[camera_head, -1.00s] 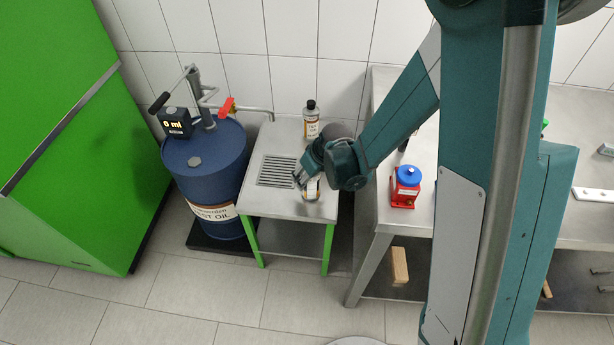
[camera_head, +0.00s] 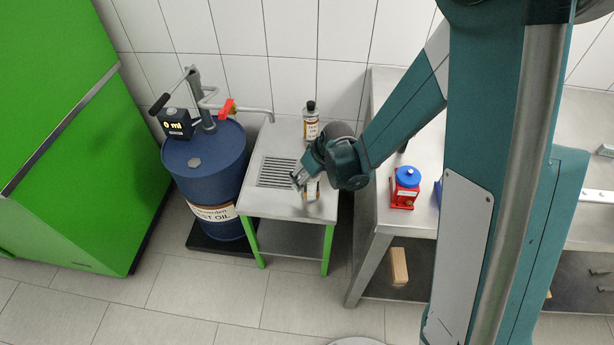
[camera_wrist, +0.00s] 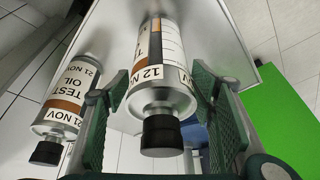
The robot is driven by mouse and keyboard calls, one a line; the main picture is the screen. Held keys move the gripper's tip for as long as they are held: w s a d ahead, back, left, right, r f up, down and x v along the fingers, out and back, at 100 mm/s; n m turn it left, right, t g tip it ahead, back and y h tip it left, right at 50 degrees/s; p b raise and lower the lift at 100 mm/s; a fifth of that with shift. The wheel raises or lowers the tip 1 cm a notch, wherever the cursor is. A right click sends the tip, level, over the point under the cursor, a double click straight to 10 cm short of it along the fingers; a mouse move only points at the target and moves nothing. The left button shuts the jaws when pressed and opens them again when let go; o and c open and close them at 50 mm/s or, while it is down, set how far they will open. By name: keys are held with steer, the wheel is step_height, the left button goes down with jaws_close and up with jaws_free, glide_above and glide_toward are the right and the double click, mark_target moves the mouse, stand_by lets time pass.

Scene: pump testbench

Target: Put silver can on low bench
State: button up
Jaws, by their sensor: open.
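A silver can (camera_wrist: 160,97) with a black cap and a white and brown label stands upright on the low bench. It shows partly behind my gripper in the head view (camera_head: 312,190). My gripper (camera_head: 303,181) is open, with its fingers on either side of this can; the wrist view shows the gripper (camera_wrist: 158,85) from close by. A second silver can (camera_head: 311,122), labelled test oil, stands at the back of the low bench and also shows in the wrist view (camera_wrist: 66,108). The low bench (camera_head: 262,206) has green legs and a grate.
A blue oil drum (camera_head: 205,170) with a pump and spout stands left of the low bench. A higher workbench (camera_head: 400,222) stands to the right with a red, blue-topped container (camera_head: 405,187) on it. A green cabinet (camera_head: 60,130) is at far left.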

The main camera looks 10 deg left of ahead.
steer(key=p+v, duration=0.2)
steer(key=v, duration=0.8)
steer(key=shift+s+r+p, duration=0.1)
steer(key=shift+r+p, duration=0.2)
steer(key=shift+r, duration=0.05)
steer(key=shift+d, duration=0.1)
stand_by(0.5)
steer(key=shift+d+r, duration=0.25)
steer(key=shift+r, duration=0.1)
steer(key=s+d+r+m+t, duration=0.1)
steer(key=s+d+r+m, duration=0.1)
steer(key=s+d+r, duration=0.2)
steer(key=s+d+r+m+t+h, duration=0.1)
steer(key=s+d+r, duration=0.3)
steer(key=d+r, duration=0.5)
steer(key=s+d+r+m+t+h, duration=0.1)
steer(key=s+d+r+m, duration=0.2)
steer(key=d+r, duration=0.4)
steer(key=shift+s+d+r+m, duration=0.15)
steer(key=shift+s+d, duration=0.1)
steer(key=shift+s, duration=0.2)
steer(key=shift+s+d+r+m, duration=0.15)
steer(key=shift+s+d, duration=0.05)
steer(key=shift+s, duration=0.25)
steer(key=s+d+r+m+t+h, duration=0.1)
steer(key=s+d+r+m, duration=0.1)
steer(key=s+d, duration=0.3)
steer(key=shift+s+d+r, duration=0.3)
steer(key=shift+s+d, duration=0.05)
steer(key=shift+s, duration=0.85)
